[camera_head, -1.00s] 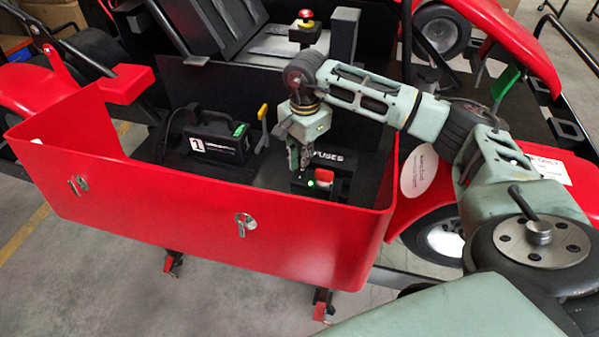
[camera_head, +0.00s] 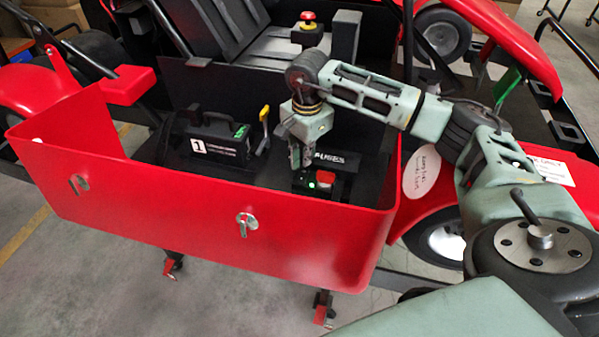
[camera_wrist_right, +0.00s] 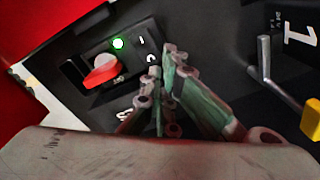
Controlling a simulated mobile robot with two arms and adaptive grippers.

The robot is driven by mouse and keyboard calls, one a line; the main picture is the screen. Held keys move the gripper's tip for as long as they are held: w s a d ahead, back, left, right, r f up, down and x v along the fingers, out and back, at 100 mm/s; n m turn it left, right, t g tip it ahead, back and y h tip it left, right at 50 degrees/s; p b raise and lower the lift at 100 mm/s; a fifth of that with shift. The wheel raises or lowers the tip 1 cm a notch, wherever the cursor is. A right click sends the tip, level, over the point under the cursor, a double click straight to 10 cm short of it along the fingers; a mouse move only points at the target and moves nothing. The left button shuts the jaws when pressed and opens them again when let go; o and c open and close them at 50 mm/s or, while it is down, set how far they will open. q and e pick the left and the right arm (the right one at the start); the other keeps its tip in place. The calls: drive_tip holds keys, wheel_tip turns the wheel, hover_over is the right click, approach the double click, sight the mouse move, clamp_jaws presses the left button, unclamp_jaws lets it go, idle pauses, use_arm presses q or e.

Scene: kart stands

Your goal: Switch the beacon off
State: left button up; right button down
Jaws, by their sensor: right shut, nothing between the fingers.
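A black switch panel with a red switch (camera_head: 325,178) sits inside the red tray, by the FUSES lettering (camera_head: 338,158). In the right wrist view the red switch (camera_wrist_right: 101,71) is a lever on the dark panel, with a lit green lamp (camera_wrist_right: 118,43) beside it. My right gripper (camera_head: 297,160) points down at the panel, left of the red switch. In the right wrist view its fingers (camera_wrist_right: 165,62) are shut and empty, close to the panel edge and apart from the red lever. My left gripper is not in view.
The red tray wall (camera_head: 190,215) stands in front of the panel. A black box (camera_head: 215,140) labelled 1 and a yellow-handled lever (camera_head: 264,117) stand left of the gripper.

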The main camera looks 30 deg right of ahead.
sight(300, 173)
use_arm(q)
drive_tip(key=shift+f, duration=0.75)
use_arm(e)
drive_tip(key=shift+g, duration=0.3)
drive_tip(key=f, duration=0.1)
drive_tip(key=s+a+f, duration=0.1)
drive_tip(key=f, duration=0.1)
drive_tip(key=a+f, duration=0.1)
drive_tip(key=shift+s+a+f, duration=0.15)
drive_tip(key=shift+s, duration=0.05)
drive_tip(key=shift+s+d+r+p, duration=0.15)
drive_tip(key=shift+r+p, duration=0.6)
drive_tip(key=shift+r, duration=0.45)
drive_tip(key=shift+s+d+r+p, duration=0.15)
drive_tip(key=shift+r+p, duration=0.55)
drive_tip(key=shift+r, duration=0.45)
drive_tip(key=shift+w+d+r+p, duration=0.1)
drive_tip(key=shift+r+p, duration=0.25)
drive_tip(key=shift+r, duration=0.25)
drive_tip(key=shift+w+d+r+p, duration=0.1)
drive_tip(key=shift+r+p, duration=0.25)
drive_tip(key=shift+r, duration=0.2)
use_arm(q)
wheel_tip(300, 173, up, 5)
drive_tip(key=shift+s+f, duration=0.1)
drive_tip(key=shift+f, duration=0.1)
use_arm(e)
drive_tip(key=shift+r, duration=0.15)
drive_tip(key=shift+w+r, duration=0.1)
drive_tip(key=shift+w, duration=0.05)
